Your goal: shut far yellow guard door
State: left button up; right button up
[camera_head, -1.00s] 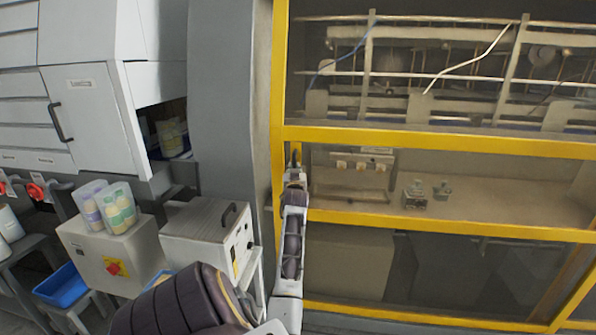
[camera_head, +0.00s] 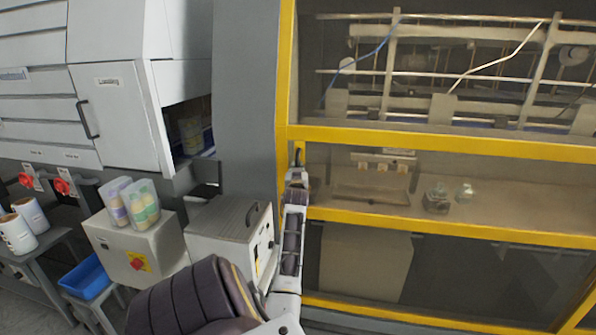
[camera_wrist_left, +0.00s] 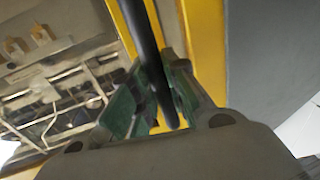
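The yellow guard door (camera_head: 420,139) has a yellow frame with see-through panels and fills the right of the head view. Its left post stands close beside a grey column. The black upright door handle (camera_head: 299,156) is on that left post. My left gripper (camera_head: 297,175) is at the handle, which it partly hides. In the left wrist view the black handle (camera_wrist_left: 147,40) runs between the green-padded fingers of the left gripper (camera_wrist_left: 158,85), which look closed around it. The yellow frame (camera_wrist_left: 203,45) is right behind. My right gripper is not in view.
The grey column (camera_head: 245,100) borders the door's left side. Machinery (camera_head: 440,70) shows behind the panels.

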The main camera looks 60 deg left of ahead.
pick_arm(q)
jog(key=o, duration=0.4)
jog(key=shift+s+a, duration=0.25)
jog(key=shift+s, duration=0.05)
jog(key=shift+o, duration=0.2)
jog(key=shift+w+d, duration=0.15)
jog(key=shift+d, duration=0.05)
jog(key=shift+d, duration=0.1)
jog(key=v, duration=1.1)
jog(key=shift+s+d, duration=0.2)
jog(key=shift+s, duration=0.15)
jog(key=shift+r, duration=0.1)
